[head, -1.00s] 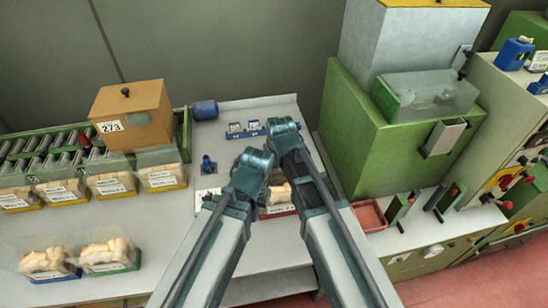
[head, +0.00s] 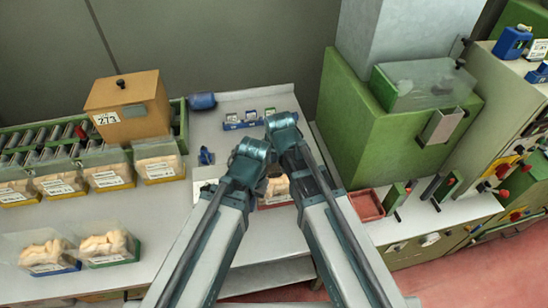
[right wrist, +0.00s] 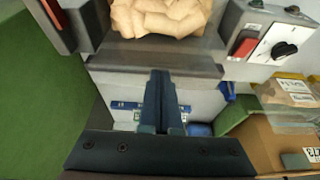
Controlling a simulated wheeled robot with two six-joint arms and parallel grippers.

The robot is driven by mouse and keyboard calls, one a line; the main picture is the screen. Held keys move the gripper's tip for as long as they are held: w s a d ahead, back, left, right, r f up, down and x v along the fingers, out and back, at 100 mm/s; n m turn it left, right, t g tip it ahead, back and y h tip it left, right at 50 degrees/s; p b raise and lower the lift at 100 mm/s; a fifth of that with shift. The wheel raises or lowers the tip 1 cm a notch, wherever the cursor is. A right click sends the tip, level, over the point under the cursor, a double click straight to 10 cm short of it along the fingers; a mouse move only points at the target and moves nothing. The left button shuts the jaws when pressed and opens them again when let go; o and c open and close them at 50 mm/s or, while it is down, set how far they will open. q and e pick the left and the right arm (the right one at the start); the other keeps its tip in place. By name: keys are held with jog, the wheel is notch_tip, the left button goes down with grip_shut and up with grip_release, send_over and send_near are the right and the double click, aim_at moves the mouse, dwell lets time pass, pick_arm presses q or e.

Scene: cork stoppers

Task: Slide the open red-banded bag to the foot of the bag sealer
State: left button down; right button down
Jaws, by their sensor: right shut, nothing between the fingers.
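The open red-banded bag (head: 275,188) of pale corks stands on the white bench, partly covered by my arms in the head view. Its corks (right wrist: 158,16) show at the top of the right wrist view. My right gripper (right wrist: 160,100) is shut and empty, with a dark grey bar (right wrist: 155,66) between its fingers and the bag. That bar sits beside a light panel with a black knob (right wrist: 285,48) and looks like part of the sealer, which my arms largely hide in the head view. My left gripper's fingers are hidden; only its wrist shows.
Several cork bags (head: 108,178) stand by a green roller conveyor at left, two more (head: 108,246) nearer. A brown box (head: 128,108) is behind. A blue rack (head: 242,122) lies at the bench's back. A green machine (head: 405,130) and red tray (head: 367,205) are at right.

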jog(key=w, duration=0.4)
jog(key=shift+w+a, duration=0.15)
jog(key=shift+a, duration=0.2)
jog(key=p+v, duration=0.9)
jog(key=v, duration=0.1)
jog(key=shift+s, duration=0.2)
jog(key=s+d+f+n+g+h+b, duration=0.1)
jog(key=s+d+f+g+b, duration=0.1)
jog(key=s, duration=0.6)
jog(key=s+d+f+g+h+b, duration=0.1)
jog(key=s+d+f+g+b, duration=0.1)
jog(key=s+f+b, duration=0.3)
jog(key=s+f, duration=0.1)
jog(key=s, duration=0.2)
jog(key=shift+s+d+f+n, duration=0.2)
jog(key=shift+s+d+n, duration=0.15)
jog(key=shift+d+n, duration=0.05)
